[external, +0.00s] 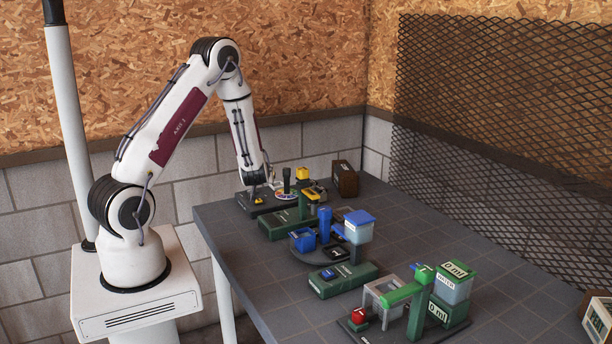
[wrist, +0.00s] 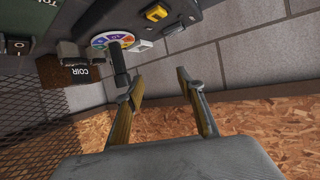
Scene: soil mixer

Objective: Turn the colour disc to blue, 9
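The colour disc (external: 287,194) is a small multicoloured wheel on a dark base at the far left end of the table. In the wrist view the disc (wrist: 101,41) shows coloured sectors, partly hidden by a dark upright post (wrist: 118,62); which sector is selected is too small to tell. My gripper (external: 259,197) is low over the dark base, left of the disc. In the wrist view my gripper (wrist: 160,76) is open, with nothing between its fingers. The post appears just beside the left finger; I cannot tell whether they touch.
A brown COIR box (external: 345,179) stands behind. Blue containers (external: 303,239), green blocks (external: 343,279) and a water stand (external: 454,286) fill the table's middle and front. Block wall and mesh border the table.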

